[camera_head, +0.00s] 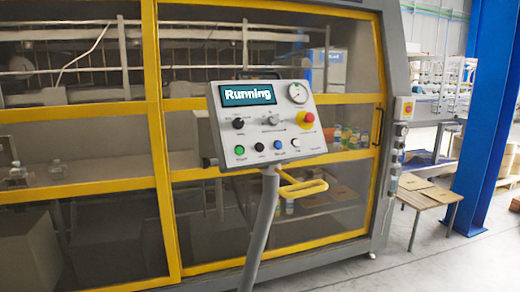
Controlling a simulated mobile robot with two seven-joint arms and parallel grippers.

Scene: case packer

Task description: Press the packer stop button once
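The packer's grey control panel (222,128) stands on a bent grey post in the middle of the view. Its screen (248,94) reads "Running". Along its lower edge are a green button (239,150), a black button (259,147), a blue button (277,144) and a white button (295,142). A red mushroom button (306,117) on a yellow base sits at the right side. The labels are too small to read, so I cannot tell which one is marked stop. Neither of my grippers is in view.
Behind the panel is the case packer with yellow door frames (160,150) and clear panes. At the right stand a small wooden table (432,194) and a blue pillar (487,120). Grey floor is clear at the lower right.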

